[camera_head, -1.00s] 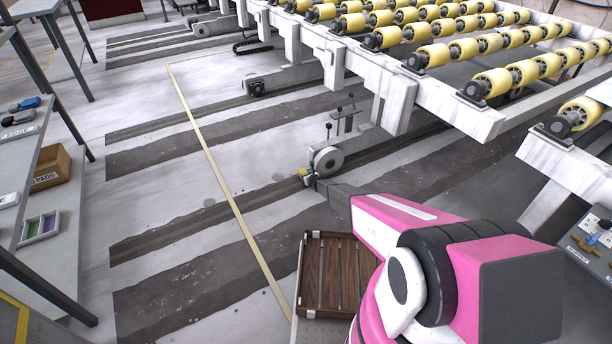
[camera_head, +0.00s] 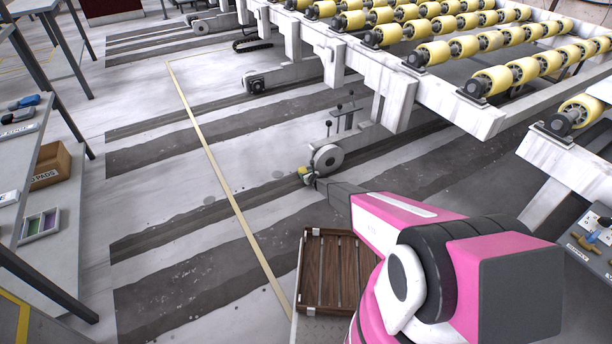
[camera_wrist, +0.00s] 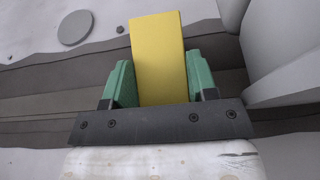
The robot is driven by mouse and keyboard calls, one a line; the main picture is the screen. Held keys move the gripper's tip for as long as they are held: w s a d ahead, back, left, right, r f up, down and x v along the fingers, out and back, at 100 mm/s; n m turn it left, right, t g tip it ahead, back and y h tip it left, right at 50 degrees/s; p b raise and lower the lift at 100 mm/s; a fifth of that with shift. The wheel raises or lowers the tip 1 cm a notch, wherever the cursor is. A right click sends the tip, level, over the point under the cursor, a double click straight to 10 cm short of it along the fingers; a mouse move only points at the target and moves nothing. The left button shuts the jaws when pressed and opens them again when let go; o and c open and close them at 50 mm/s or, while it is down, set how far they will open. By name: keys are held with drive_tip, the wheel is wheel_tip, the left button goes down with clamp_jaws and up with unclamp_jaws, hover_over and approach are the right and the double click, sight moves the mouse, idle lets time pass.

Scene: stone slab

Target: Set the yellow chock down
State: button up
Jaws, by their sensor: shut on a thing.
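The yellow chock (camera_wrist: 157,55) stands out between the green fingertips of my gripper (camera_wrist: 158,82) in the wrist view. My gripper is shut on it, one finger on each side. In the head view the chock (camera_head: 304,171) is small, at the end of my arm, just left of the grey wheel (camera_head: 326,159) under the roller frame. The wheel's pale side fills the right of the wrist view. Whether the chock touches the wheel or the floor I cannot tell.
The roller frame (camera_head: 372,86) with yellow rollers stands behind the wheel. A dark rail strip (camera_head: 190,224) runs along the floor to the wheel. A wooden slatted crate (camera_head: 332,306) is near my arm. A grey bench (camera_head: 62,215) is at left. Floor left of the chock is clear.

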drive_tip(key=shift+f, duration=0.25)
drive_tip(key=o, duration=1.1)
drive_tip(key=v, duration=1.1)
drive_tip(key=shift+w, duration=0.1)
drive_tip(key=s+d+r+n+g+y, duration=0.15)
drive_tip(key=s+r+n, duration=0.35)
drive_tip(key=r, duration=0.5)
drive_tip(key=s+d+r+n+g, duration=0.1)
drive_tip(key=s+r+n+g, duration=0.2)
drive_tip(key=s+r+n, duration=0.45)
drive_tip(key=s+d+r+n+g+y, duration=0.15)
drive_tip(key=s+r+n, duration=0.25)
drive_tip(key=r, duration=0.7)
drive_tip(key=s+d+r+n+g+h, duration=0.1)
drive_tip(key=s+d+r+n+h, duration=0.2)
drive_tip(key=s+d+r, duration=0.3)
drive_tip(key=s+d+r+n+g+h, duration=0.2)
drive_tip(key=s+d+r+n, duration=0.3)
drive_tip(key=s, duration=0.7)
drive_tip(key=s+d+r+n+g+h, duration=0.2)
drive_tip(key=s+d+r+n+h, duration=0.2)
drive_tip(key=s+d+r, duration=0.3)
wheel_tip(320, 180, up, 3)
drive_tip(key=s+h, duration=0.1)
drive_tip(key=s, duration=0.2)
drive_tip(key=shift+d+f, duration=0.2)
drive_tip(key=shift+d, duration=0.1)
